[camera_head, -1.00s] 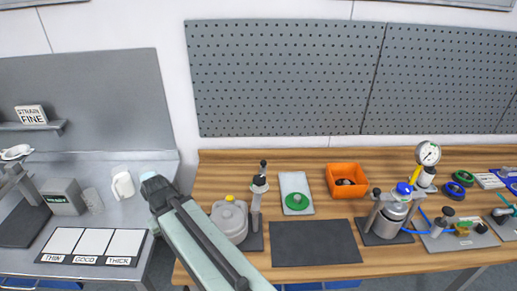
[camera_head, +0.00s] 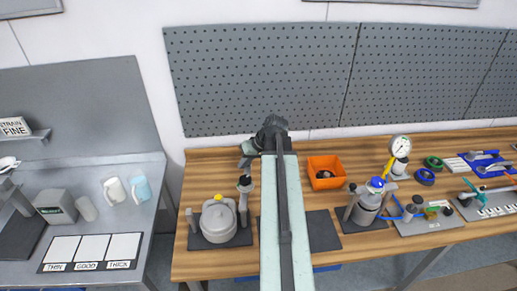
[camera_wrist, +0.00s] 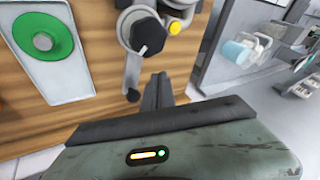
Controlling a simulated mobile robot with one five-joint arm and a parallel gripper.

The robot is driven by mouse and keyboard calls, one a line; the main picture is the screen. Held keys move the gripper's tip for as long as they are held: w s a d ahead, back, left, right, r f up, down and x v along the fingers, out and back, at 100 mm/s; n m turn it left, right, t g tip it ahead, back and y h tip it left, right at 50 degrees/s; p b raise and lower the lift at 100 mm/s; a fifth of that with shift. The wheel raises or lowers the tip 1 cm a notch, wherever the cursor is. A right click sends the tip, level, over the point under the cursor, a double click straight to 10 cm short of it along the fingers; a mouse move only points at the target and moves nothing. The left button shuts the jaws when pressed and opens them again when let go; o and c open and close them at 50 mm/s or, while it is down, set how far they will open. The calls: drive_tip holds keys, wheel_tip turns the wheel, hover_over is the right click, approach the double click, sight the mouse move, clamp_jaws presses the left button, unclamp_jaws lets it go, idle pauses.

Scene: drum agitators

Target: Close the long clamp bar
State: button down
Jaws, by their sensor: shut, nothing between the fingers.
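A grey lidded pot (camera_head: 219,224) with a yellow knob sits on a dark plate at the left end of the wooden bench. A tall upright bar (camera_head: 243,200) with a dark knob stands at its right side; it looks like the long clamp bar. A shorter post stands at the pot's left. In the wrist view, a black knob (camera_wrist: 147,33) and a grey lever (camera_wrist: 133,75) show just beyond my gripper (camera_wrist: 158,84). My gripper is shut and empty, close to the lever; contact cannot be told. In the head view my forearm hides part of the bench.
A green disc on a pale plate (camera_wrist: 70,75) lies left in the wrist view. An orange bin (camera_head: 325,165), a clamped can with a blue cap (camera_head: 370,205) and a gauge (camera_head: 400,147) stand to the right. A dark mat (camera_head: 322,232) is bare. A metal side table (camera_head: 70,205) stands left.

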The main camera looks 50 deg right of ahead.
drive_tip(key=s+d+r+m+t+h+p, duration=0.15)
drive_tip(key=s+d+r, duration=0.35)
drive_tip(key=s+d, duration=0.5)
drive_tip(key=w+a+f+b, duration=0.2)
drive_tip(key=w+f+b, duration=0.5)
drive_tip(key=w, duration=0.3)
drive_tip(key=shift+f+m+b, duration=0.35)
drive_tip(key=shift+f+b, duration=0.05)
drive_tip(key=shift+f, duration=0.3)
